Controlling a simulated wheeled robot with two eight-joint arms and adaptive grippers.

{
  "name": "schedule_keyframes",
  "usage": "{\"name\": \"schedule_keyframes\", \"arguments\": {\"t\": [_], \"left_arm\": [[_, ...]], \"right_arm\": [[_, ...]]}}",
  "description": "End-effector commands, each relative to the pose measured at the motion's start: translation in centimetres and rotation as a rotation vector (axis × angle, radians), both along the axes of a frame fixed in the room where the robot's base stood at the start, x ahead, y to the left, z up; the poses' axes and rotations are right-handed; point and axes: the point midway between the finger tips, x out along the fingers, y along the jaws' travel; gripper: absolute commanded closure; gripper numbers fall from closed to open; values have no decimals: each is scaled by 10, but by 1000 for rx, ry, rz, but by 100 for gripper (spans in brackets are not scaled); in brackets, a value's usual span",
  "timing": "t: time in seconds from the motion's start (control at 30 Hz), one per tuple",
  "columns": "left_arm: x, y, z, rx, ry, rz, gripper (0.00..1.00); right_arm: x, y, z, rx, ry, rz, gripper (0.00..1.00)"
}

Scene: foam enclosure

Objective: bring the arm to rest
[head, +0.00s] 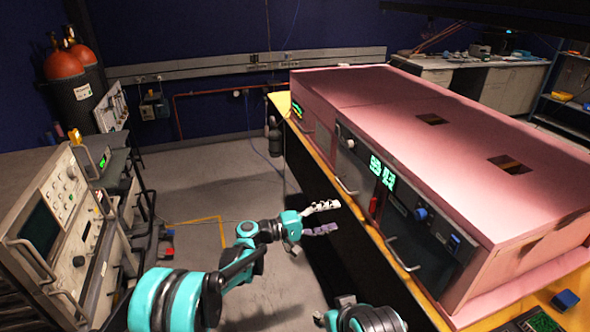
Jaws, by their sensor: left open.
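My left gripper (322,219) is at the end of the teal and black arm that comes in from the lower left. Its two fingers, one pale and one purplish, are spread apart with nothing between them. It hangs over the open floor, to the left of the pink foam enclosure (420,130) and its bench, and appears apart from both. A teal and black part of my other arm shows at the bottom centre.
The enclosure stands on a yellow-edged bench (410,285), with dark front panels and handles facing the gripper. An instrument rack (65,225) stands at the left. Red-topped cylinders (64,66) stand at the back left. Grey floor (215,185) between is mostly clear.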

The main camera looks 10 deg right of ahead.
Motion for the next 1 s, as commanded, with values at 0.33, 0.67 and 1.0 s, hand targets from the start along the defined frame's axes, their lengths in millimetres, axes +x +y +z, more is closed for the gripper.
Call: {"name": "schedule_keyframes", "arguments": {"t": [0.33,0.67,1.0], "left_arm": [[-19,62,31,257,-83,97,31],[-95,203,41,723,-219,256,31],[-206,357,8,1209,-341,385,31]], "right_arm": [[0,0,0,0,0,0,60],[0,0,0,0,0,0,60],[0,0,0,0,0,0,60]]}}
